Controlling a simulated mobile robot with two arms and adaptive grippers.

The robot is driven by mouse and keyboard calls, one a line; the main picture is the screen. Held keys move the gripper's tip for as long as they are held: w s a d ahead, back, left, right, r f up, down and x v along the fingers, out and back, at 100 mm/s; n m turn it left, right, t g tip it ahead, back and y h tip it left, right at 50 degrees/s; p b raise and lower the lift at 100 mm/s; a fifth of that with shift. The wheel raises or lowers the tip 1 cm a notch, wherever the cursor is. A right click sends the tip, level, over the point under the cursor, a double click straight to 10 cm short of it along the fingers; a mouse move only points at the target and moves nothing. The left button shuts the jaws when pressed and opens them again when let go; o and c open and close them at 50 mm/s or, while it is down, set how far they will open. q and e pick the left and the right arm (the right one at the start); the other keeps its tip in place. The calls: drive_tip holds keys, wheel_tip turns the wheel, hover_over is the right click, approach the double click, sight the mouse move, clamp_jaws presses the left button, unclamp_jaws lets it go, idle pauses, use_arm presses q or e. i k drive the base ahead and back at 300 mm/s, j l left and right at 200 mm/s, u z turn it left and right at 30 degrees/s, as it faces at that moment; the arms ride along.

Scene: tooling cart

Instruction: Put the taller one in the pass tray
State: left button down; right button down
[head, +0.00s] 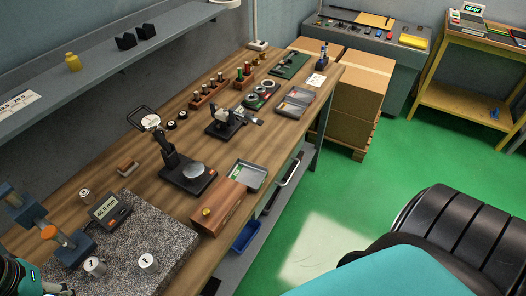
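Several small metal cylinders stand near the granite plate (165,240) at the lower left. One marked cylinder (95,267) and another (148,263) stand upright on the plate; a third cylinder (85,196) stands by its back edge. I cannot tell which is taller. A digital readout (109,212) is beside them. An empty-looking grey tray (262,181) lies at the bench's front edge, and a second grey tray (283,110) holding small items is farther back. No pass label is readable. My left gripper (55,290) is partly cut off at the lower left corner; its fingers are unclear. My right gripper is not in view.
A blue-and-orange stand (50,220) is close to my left arm. A black-based instrument (188,172), a brown box (218,208) and a holder with small pieces (210,95) crowd the wooden bench. A shelf (110,50) overhangs the back.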

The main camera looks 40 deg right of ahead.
sight(248, 176)
drive_tip(key=i+z, duration=0.1)
drive_tip(key=z, duration=0.3)
drive_tip(key=l+z, duration=0.1)
drive_tip(key=z, duration=0.3)
drive_tip(key=i+z, duration=0.15)
drive_tip(key=z, duration=0.2)
drive_tip(key=i+z, duration=0.1)
drive_tip(key=z, duration=0.3)
